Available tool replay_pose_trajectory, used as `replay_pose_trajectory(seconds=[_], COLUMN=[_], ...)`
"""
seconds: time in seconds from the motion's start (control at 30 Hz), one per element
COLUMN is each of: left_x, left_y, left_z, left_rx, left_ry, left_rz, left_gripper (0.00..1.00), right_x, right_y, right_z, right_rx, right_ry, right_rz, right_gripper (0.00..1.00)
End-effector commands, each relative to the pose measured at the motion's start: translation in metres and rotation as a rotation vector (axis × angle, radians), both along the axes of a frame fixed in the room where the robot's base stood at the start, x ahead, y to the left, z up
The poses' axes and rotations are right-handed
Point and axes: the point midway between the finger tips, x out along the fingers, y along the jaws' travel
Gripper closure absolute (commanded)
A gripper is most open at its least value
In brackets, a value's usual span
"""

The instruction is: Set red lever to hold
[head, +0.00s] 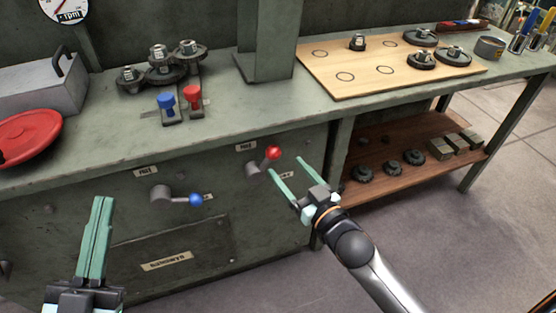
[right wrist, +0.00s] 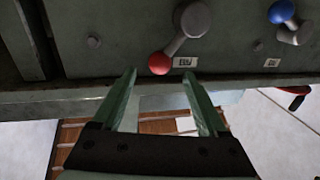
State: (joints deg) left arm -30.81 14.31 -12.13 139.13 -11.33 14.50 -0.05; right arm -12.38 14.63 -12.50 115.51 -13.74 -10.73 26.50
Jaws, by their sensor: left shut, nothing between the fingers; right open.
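The red lever (head: 272,153) is on the front panel of the green bench, with a grey hub and a red ball end. Its arm points up and to the right, between a plate above (head: 245,147) and a plate at the right (head: 287,174); the lettering is too small to read surely. My right gripper (head: 286,166) is open, its fingertips close to the red ball. In the right wrist view the red ball (right wrist: 159,63) appears just beyond the gap between the open fingertips (right wrist: 161,76), not gripped. My left gripper (head: 102,200) is shut and empty at lower left.
A blue lever (head: 195,199) is left of the red one, pointing right. Blue (head: 167,101) and red (head: 192,96) knobs stand on the benchtop. A red dish (head: 28,135) is at the left. A shelf (head: 400,178) with dark parts lies to the right.

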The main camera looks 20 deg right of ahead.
Motion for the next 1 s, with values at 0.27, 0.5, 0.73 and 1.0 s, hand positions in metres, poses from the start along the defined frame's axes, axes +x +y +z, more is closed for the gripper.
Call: replay_pose_trajectory(seconds=[0.27,0.5,0.73,1.0], left_x=[-0.024,-0.034,-0.035,-0.035], left_y=[-0.004,-0.006,-0.006,-0.006], left_z=[0.035,0.046,0.047,0.047], left_rx=[0.003,0.006,0.005,0.005], left_ry=[-0.184,-0.246,-0.25,-0.248], left_rz=[-0.035,-0.048,-0.049,-0.049], left_gripper=[1.0,1.0,1.0,1.0], right_x=[0.038,0.05,0.05,0.05], right_y=[0.009,0.012,0.012,0.012], right_z=[-0.001,-0.001,0.0,0.0], right_rx=[0.0,0.001,0.001,0.001], right_ry=[-0.001,0.001,0.001,0.001], right_rz=[-0.001,0.0,0.0,-0.001], right_gripper=[0.24,0.24,0.24,0.51])
